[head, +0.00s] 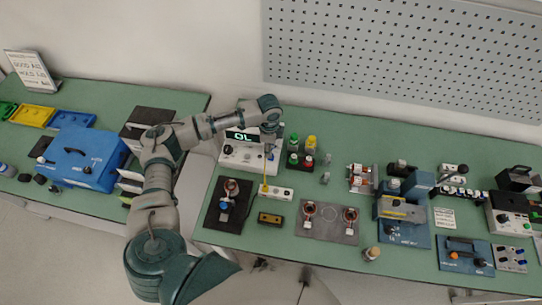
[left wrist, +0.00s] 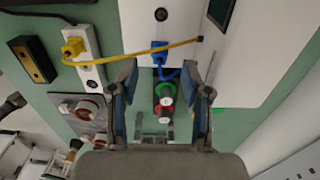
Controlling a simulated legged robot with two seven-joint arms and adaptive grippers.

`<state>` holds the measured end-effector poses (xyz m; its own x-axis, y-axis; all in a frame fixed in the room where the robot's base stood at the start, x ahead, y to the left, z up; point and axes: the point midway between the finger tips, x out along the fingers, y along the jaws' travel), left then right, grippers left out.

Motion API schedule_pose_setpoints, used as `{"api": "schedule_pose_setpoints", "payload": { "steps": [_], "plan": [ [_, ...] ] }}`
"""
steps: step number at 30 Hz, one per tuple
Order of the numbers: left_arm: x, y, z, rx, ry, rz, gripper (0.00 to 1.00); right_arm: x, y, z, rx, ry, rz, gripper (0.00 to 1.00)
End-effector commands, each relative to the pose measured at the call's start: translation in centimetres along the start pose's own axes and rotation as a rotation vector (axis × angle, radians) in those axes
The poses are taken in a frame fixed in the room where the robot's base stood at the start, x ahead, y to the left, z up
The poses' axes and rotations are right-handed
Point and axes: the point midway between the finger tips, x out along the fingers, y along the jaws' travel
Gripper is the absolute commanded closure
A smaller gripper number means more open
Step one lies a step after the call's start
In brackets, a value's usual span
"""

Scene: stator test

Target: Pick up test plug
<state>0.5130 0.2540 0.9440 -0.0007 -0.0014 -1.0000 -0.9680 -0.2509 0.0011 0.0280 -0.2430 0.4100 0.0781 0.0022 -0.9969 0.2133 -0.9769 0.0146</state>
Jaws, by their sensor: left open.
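My left gripper (head: 270,140) is over the white meter box (head: 240,155) with the lit display. In the left wrist view, its two fingers (left wrist: 160,95) are apart with nothing held. A blue plug (left wrist: 158,52) with a short blue cable is at the white box, just beyond the fingertips. A yellow plug (left wrist: 72,47) sits on the white socket strip (left wrist: 90,72), left of the fingers. Its yellow cable (left wrist: 140,52) runs across to the box. I cannot tell which plug is the test plug. My right gripper does not show.
Green bench (head: 300,250) is bare in front. A pegboard (head: 400,60) stands behind.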

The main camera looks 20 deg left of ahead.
Motion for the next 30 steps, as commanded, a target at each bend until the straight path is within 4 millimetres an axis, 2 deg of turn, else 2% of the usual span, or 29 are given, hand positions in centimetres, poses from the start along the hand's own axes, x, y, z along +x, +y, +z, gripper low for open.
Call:
{"api": "schedule_pose_setpoints", "payload": {
  "steps": [9, 18, 24, 30],
  "plan": [
    [4.5, -0.2, -0.6, 0.000, -0.002, 0.004, 0.52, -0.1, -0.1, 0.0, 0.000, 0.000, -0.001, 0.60],
    [5.1, -0.2, -0.6, 0.000, 0.000, 0.001, 0.52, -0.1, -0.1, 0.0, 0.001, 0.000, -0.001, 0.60],
    [5.1, -0.2, -0.6, 0.000, -0.001, 0.002, 1.00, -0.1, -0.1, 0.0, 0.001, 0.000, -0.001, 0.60],
    [5.1, -0.2, -0.6, 0.000, -0.001, 0.002, 1.00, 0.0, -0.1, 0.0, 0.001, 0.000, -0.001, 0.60]
  ]
}}
